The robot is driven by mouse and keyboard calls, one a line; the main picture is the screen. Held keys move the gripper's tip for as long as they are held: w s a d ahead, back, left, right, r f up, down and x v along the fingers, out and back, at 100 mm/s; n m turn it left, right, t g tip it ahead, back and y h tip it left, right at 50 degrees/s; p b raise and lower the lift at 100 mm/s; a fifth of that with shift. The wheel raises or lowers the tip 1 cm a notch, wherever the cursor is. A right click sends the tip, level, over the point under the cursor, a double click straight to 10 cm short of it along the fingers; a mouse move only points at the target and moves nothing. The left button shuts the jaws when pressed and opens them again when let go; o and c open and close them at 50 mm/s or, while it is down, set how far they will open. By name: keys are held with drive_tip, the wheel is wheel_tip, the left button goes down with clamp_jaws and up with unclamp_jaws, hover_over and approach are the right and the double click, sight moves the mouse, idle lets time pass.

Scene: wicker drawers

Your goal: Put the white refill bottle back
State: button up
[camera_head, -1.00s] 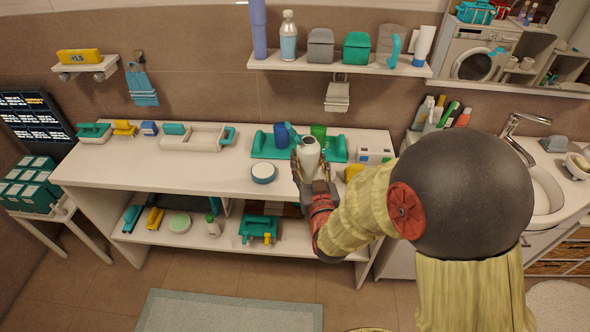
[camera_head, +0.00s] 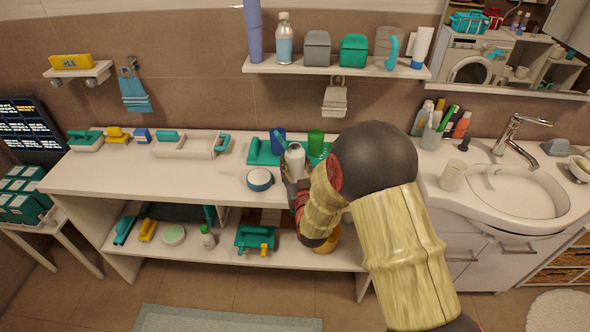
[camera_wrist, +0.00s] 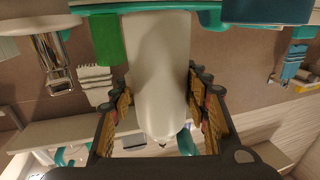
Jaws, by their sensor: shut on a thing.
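The white refill bottle (camera_head: 295,160) is in my gripper (camera_head: 294,176), at the front of the teal tray (camera_head: 262,151) on the long counter. In the wrist view the bottle (camera_wrist: 160,70) lies between the two fingers of my gripper (camera_wrist: 160,105), which are shut on it. Its far end overlaps the teal tray edge in that view. I cannot tell whether its base touches the tray or counter. My wrist and arm hide part of the tray and the counter to the right.
A blue cup (camera_head: 278,137) and a green cup (camera_head: 315,142) stand behind the bottle. A wall shelf (camera_head: 335,70) with several bottles and boxes hangs above. The counter's front left (camera_head: 130,180) is clear.

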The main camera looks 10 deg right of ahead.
drive_tip(key=shift+f, duration=0.7)
drive_tip(key=shift+f, duration=0.1)
drive_tip(key=shift+f+b, duration=0.15)
drive_tip(key=shift+b, duration=0.25)
drive_tip(key=o, duration=1.4)
drive_tip(key=shift+o, duration=0.2)
